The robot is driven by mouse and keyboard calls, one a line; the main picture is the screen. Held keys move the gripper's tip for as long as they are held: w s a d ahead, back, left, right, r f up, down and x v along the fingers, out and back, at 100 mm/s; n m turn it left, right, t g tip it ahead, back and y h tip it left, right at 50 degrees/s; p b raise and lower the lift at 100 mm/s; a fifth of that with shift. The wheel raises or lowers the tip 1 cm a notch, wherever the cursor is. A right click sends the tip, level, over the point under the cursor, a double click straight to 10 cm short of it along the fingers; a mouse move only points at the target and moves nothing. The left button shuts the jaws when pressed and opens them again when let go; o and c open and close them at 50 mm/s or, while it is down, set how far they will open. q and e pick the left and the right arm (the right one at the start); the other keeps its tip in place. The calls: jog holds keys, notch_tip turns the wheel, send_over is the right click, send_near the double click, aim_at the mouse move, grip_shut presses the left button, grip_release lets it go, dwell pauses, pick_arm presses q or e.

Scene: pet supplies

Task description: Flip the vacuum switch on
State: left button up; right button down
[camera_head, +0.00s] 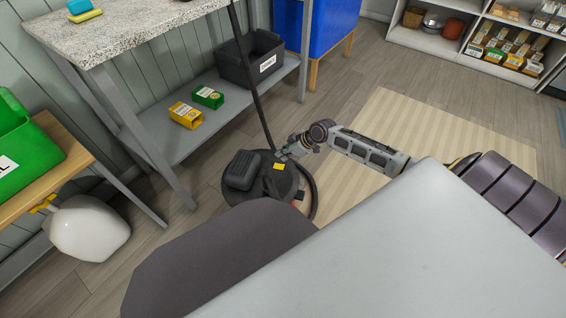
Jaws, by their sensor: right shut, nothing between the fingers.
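The vacuum (240,193) is a dark round canister on the floor, left of the rug and in front of the table. It has a raised black block on top, a yellow patch (279,167) near its right side, a dark upright tube and a hose along its right edge. A small red spot (299,195) shows at its right rim. I cannot tell which part is the switch. My right gripper (282,156) is shut and empty, at the vacuum's upper right edge close to the yellow patch. Whether it touches is unclear. My left gripper is not in view.
A stone-topped table (110,35) with a lower shelf holds a dark bin (235,72), a green box (208,97) and a yellow box (186,115). A green crate (35,150) and white jug (88,228) are at left. A striped rug (440,130) lies right.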

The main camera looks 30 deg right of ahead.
aim_at(277, 166)
jog(key=shift+b+x, duration=0.4)
jog(key=shift+x, duration=0.45)
jog(key=shift+s+d+f+b, duration=0.15)
jog(key=shift+f+b, duration=0.3)
jog(key=shift+f, duration=0.4)
jog(key=shift+s+d+f+b, duration=0.15)
jog(key=shift+f+b, duration=0.25)
jog(key=shift+f, duration=0.5)
jog(key=shift+f, duration=0.1)
jog(key=shift+s+d+f+p, duration=0.1)
jog(key=shift+s+f+p, duration=0.05)
jog(key=shift+f+p, duration=0.25)
jog(key=shift+r, duration=0.1)
jog(key=shift+w+a+r, duration=0.2)
jog(key=shift+w+a, duration=0.2)
jog(key=shift+w, duration=0.05)
jog(key=shift+w+a, duration=0.1)
